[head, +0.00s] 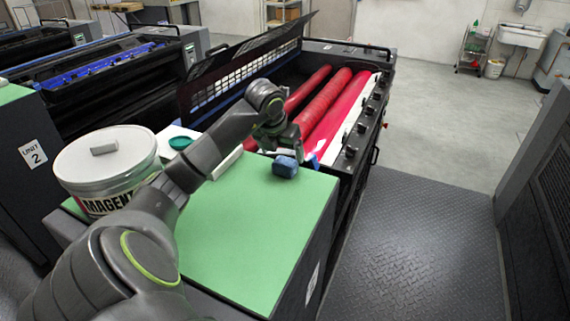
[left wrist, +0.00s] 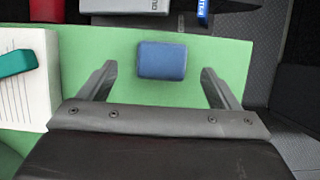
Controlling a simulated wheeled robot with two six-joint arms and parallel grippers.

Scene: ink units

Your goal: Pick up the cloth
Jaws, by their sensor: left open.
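The cloth (head: 285,167) is a small folded blue bundle on the green top (head: 250,235) of a cabinet, near its far right corner. It also shows in the left wrist view (left wrist: 162,60), at the upper middle. My left gripper (head: 282,150) is over the far edge of the green top, close to the cloth. In the left wrist view the two fingers (left wrist: 158,80) are spread wide, with the cloth ahead between their lines and clear space on both sides. Nothing is held. My right gripper is in neither view.
A white MAGENTA bucket (head: 105,165) stands at the left of the green top. A white pad with a teal item (head: 181,143) lies behind it. Beyond is the open ink unit with red rollers (head: 325,108). The green top's near right is clear.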

